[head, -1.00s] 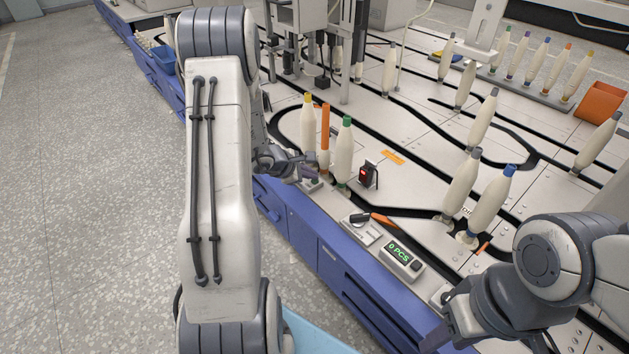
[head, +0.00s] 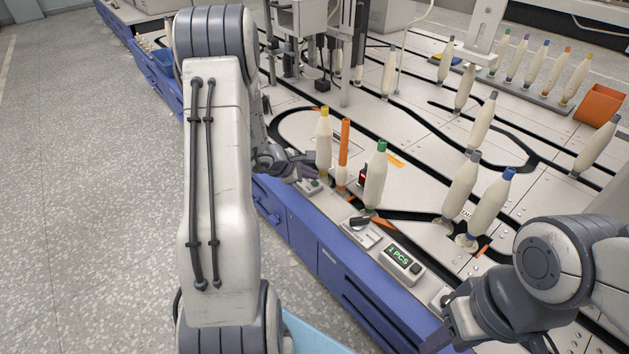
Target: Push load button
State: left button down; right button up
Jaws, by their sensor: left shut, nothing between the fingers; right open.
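A small grey box with a green button (head: 314,185) sits on the near edge of the machine table, in front of the yellow-topped bobbin. I cannot read a label on it. My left gripper (head: 307,171) is shut and empty, just above and behind the box; I cannot tell whether it touches the button. A counter box (head: 401,262) further right along the edge reads 1 PCS. My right gripper (head: 447,338) is open at the bottom, near the table's front edge, and partly cut by the frame.
The yellow-topped bobbin (head: 324,140), an orange stick (head: 344,150) and the green-topped bobbin (head: 376,178) stand right of my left gripper. A box with a black knob (head: 360,232) lies on the edge. A blue-topped bobbin (head: 492,205) stands near my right arm.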

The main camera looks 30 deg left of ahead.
pick_arm(q)
notch_tip(320, 180, up, 6)
jog(key=p, duration=0.3)
jog(key=shift+f+p, duration=0.2)
jog(key=shift+p, duration=0.1)
dwell(1.4)
